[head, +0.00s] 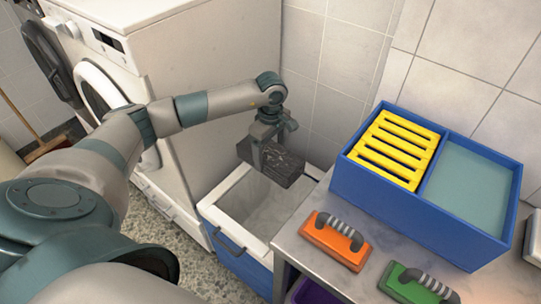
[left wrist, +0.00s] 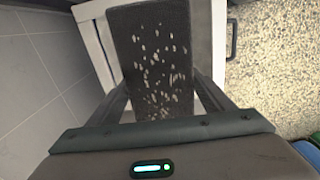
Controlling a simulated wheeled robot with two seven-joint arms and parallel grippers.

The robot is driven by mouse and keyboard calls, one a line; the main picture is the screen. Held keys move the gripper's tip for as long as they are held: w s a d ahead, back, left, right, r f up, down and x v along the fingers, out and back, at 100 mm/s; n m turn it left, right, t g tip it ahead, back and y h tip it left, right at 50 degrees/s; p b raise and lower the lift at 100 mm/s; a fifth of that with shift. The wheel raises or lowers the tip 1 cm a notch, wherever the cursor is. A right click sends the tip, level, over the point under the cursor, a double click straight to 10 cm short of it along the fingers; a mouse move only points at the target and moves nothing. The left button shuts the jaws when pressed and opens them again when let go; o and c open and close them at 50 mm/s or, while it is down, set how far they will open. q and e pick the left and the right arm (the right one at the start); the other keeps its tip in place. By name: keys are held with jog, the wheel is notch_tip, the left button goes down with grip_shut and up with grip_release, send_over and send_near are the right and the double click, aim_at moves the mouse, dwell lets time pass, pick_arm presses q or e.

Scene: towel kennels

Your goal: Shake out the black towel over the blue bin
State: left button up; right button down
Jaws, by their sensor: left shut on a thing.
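The black towel (head: 280,165) is a dark folded block, held above the open blue bin (head: 236,262). In the left wrist view the towel (left wrist: 152,60) is speckled with many pale bits. My left gripper (head: 262,155) is shut on the towel, its fingers on either side of it. The bin has a white rim and a pale inside that shows no clear contents; its rim also shows in the left wrist view (left wrist: 95,45) behind the towel. My right gripper is not in view.
A white washing machine (head: 215,60) stands left of the bin. On the grey counter (head: 300,253) at right are an orange brush (head: 333,243), a green brush (head: 412,287) and a blue tray (head: 400,213) with a yellow grate (head: 393,150). Tiled wall lies behind.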

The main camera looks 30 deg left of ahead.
aim_at(271, 149)
pick_arm(q)
jog(key=r, duration=0.3)
jog(key=w+r, duration=0.1)
jog(key=r, duration=0.1)
jog(key=shift+a+r, duration=0.2)
jog(key=shift+r, duration=0.05)
jog(key=shift+s+d+r, duration=0.1)
jog(key=shift+s+r, duration=0.05)
jog(key=shift+s, duration=0.1)
jog(key=f, duration=0.5)
jog(key=shift+s+d+f, duration=0.1)
jog(key=shift+s, duration=0.1)
jog(key=shift+w, duration=0.25)
notch_tip(271, 149, up, 5)
jog(key=shift+w+r, duration=0.1)
jog(key=shift+r, duration=0.1)
jog(key=f, duration=0.5)
jog(key=shift+s+f, duration=0.2)
jog(key=shift+w, duration=0.15)
jog(key=shift+r, duration=0.1)
